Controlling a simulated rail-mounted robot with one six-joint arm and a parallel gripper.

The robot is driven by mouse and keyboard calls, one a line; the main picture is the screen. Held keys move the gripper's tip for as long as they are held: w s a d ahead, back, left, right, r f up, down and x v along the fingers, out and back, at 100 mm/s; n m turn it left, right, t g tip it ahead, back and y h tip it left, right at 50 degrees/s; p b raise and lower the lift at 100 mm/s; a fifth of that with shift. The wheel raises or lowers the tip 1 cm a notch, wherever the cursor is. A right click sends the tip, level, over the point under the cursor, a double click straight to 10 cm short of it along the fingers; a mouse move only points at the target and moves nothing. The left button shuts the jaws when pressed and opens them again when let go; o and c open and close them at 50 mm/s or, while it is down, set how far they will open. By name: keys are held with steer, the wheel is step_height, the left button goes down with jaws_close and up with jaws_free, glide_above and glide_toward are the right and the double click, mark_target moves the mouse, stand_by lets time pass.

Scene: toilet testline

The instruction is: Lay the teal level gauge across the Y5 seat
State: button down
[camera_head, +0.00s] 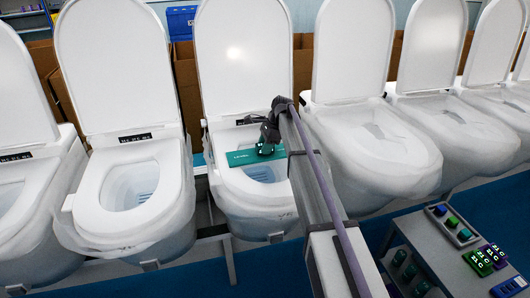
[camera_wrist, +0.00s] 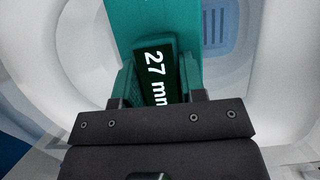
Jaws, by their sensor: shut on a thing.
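The teal level gauge (camera_head: 240,158) is a flat bar with a raised block at its right end. It spans the opening of the white seat (camera_head: 228,183) on the toilet at center. A small mark on that bowl's front right is too small to read surely. My gripper (camera_head: 266,149) is shut on the gauge's block, above the seat's right side. In the wrist view the fingers (camera_wrist: 158,88) clasp the block, whose dark display reads "27 mm". The teal bar (camera_wrist: 140,18) runs on beyond it over the bowl. I cannot tell whether the bar touches the seat.
The raised lid (camera_head: 243,60) stands behind the gauge. An open-seat toilet (camera_head: 128,190) is at left, and film-wrapped toilets (camera_head: 368,150) are at right. A grey cart (camera_head: 430,255) with green and purple devices stands at lower right. My arm crosses right of the seat.

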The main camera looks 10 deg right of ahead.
steer(key=c, duration=1.1)
jaws_free()
steer(key=shift+f, duration=0.15)
steer(key=shift+c, duration=0.2)
steer(key=o, duration=0.5)
steer(key=shift+c, duration=0.2)
steer(key=shift+r, duration=0.45)
steer(key=p+v, duration=1.1)
steer(key=v, duration=0.1)
steer(key=s+a+f+n+h, duration=0.15)
steer(key=s+n, duration=0.65)
steer(key=s, duration=1.2)
steer(key=s+a+n+h, duration=0.3)
steer(key=s+n, duration=0.6)
steer(key=s, duration=1.1)
step_height(320, 180, down, 9)
steer(key=b, duration=0.8)
steer(key=shift+w, duration=0.3)
